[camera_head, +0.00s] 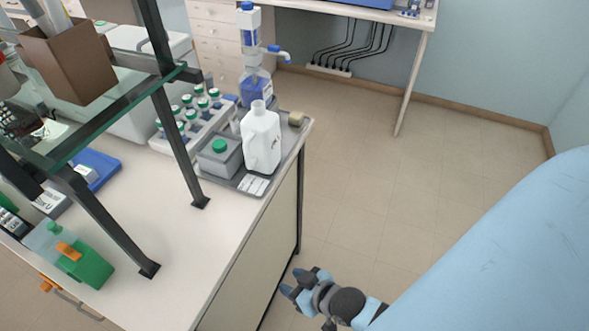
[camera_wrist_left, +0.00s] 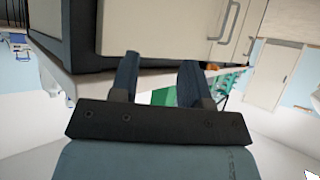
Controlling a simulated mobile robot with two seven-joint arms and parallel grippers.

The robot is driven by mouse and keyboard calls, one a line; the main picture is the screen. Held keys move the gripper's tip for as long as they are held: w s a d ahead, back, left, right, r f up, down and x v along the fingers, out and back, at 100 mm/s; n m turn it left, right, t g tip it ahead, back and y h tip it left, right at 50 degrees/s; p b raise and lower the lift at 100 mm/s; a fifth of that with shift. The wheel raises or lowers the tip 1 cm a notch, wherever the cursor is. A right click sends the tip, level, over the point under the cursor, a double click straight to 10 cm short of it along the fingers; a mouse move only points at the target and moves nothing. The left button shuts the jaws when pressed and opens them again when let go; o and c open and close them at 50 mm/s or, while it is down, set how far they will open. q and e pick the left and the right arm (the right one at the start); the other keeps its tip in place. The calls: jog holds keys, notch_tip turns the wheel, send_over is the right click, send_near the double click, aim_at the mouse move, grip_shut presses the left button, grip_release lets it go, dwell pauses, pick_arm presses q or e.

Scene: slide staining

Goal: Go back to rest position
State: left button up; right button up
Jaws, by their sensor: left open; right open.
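In the head view my right gripper (camera_head: 300,284) is low, beside the end of the lab bench (camera_head: 190,240), over the floor. Its fingers are apart and nothing is between them. In the left wrist view my left gripper (camera_wrist_left: 155,80) has its two fingers apart with a gap between them and holds nothing. The left gripper does not show in the head view.
A grey tray (camera_head: 248,186) with a white bottle (camera_head: 262,138) stands at the bench's far right corner. A black-framed glass shelf (camera_head: 120,110) stands on the bench. A green-and-clear container (camera_head: 85,265) is at lower left. The floor (camera_head: 440,170) right of the bench is clear.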

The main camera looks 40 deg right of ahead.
jog(key=shift+s+f+n, duration=0.2)
jog(key=shift+n, duration=0.3)
jog(key=r+p, duration=0.2)
jog(key=p, duration=0.1)
jog(key=r+p, duration=0.3)
jog(key=shift+d+r, duration=0.2)
jog(key=shift+r, duration=0.15)
jog(key=shift+r, duration=0.15)
jog(key=shift+a, duration=0.15)
dwell(0.8)
